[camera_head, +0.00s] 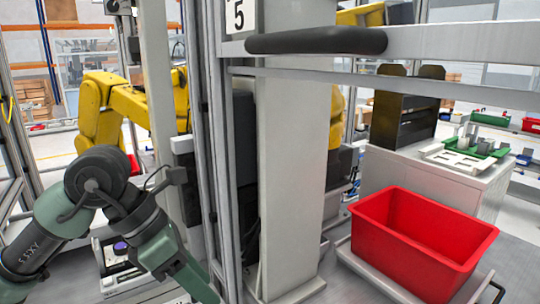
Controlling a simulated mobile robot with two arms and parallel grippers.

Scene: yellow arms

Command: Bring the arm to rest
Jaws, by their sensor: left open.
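My left arm (95,195), dark grey and muted green, comes in from the left and bends down at a round joint. My right gripper does not show.
A grey metal frame with a black handle (316,41) crosses the view. A red bin (420,242) stands at the lower right. Behind are yellow robot arms (97,110) and a light cabinet (435,182) with a green tray (478,146). A white device (118,262) lies behind my left arm.

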